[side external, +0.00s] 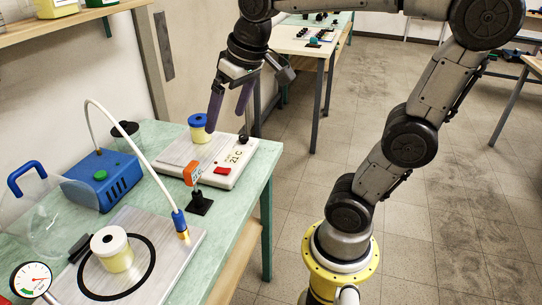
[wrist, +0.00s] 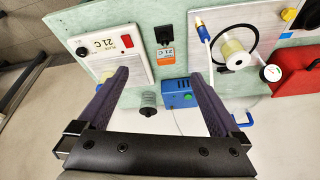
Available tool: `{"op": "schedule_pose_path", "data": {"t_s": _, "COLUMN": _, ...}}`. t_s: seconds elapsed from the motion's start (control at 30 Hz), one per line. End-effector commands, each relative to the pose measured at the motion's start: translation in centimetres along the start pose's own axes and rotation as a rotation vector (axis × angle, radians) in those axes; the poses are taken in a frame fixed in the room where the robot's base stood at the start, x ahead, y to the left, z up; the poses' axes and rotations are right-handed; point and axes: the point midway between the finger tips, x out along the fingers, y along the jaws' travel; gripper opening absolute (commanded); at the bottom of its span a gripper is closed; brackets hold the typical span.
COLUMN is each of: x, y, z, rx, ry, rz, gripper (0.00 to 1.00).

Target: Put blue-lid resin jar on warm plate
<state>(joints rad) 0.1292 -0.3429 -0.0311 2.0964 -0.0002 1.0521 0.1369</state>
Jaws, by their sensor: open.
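The blue-lid resin jar (side external: 198,130), pale yellow with a blue lid, stands upright on the metal top of the warm plate (side external: 232,172), a white unit with a 21 C display and a red switch. My gripper (side external: 225,120) is open and empty, its dark purple fingers pointing down. In the side view one fingertip overlaps the jar's right edge; I cannot tell whether it touches. In the wrist view the warm plate (wrist: 134,62) is at upper left, and the left finger hides most of the jar (wrist: 106,76). The space between the fingers (wrist: 158,74) holds nothing.
A white-lid jar (side external: 117,257) stands on a metal plate with a black ring (side external: 170,262). Nearby are a blue pump (side external: 118,172) with a hose, a clear dome (side external: 45,215) and a gauge (side external: 32,280). An orange-tagged stand (side external: 198,203) is in front of the warm plate.

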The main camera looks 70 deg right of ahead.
Motion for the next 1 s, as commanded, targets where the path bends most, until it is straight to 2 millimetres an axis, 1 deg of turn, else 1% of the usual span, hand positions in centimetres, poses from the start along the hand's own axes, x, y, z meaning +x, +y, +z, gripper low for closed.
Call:
{"op": "schedule_pose_path", "data": {"t_s": 0.03, "x": -0.1, "y": -0.3, "z": 2.4, "rx": -0.045, "ry": 0.023, "rz": -0.012, "gripper": 1.00}}
{"op": "schedule_pose_path", "data": {"t_s": 0.1, "x": 0.1, "y": -0.5, "z": 5.1, "rx": -0.102, "ry": 0.050, "rz": -0.027, "gripper": 1.00}}
{"op": "schedule_pose_path", "data": {"t_s": 0.2, "x": 0.8, "y": -0.6, "z": 8.4, "rx": -0.172, "ry": 0.081, "rz": -0.043, "gripper": 1.00}}
{"op": "schedule_pose_path", "data": {"t_s": 0.3, "x": 1.5, "y": -0.6, "z": 10.6, "rx": -0.220, "ry": 0.105, "rz": -0.055, "gripper": 1.00}}
{"op": "schedule_pose_path", "data": {"t_s": 0.33, "x": 1.7, "y": -0.5, "z": 11.1, "rx": -0.230, "ry": 0.108, "rz": -0.057, "gripper": 1.00}}
{"op": "schedule_pose_path", "data": {"t_s": 0.4, "x": 2.0, "y": -0.5, "z": 11.8, "rx": -0.246, "ry": 0.117, "rz": -0.061, "gripper": 1.00}}
{"op": "schedule_pose_path", "data": {"t_s": 0.5, "x": 2.2, "y": -0.5, "z": 12.3, "rx": -0.256, "ry": 0.121, "rz": -0.063, "gripper": 1.00}}
{"op": "schedule_pose_path", "data": {"t_s": 1.0, "x": 2.1, "y": -0.5, "z": 12.2, "rx": -0.254, "ry": 0.121, "rz": -0.062, "gripper": 1.00}}
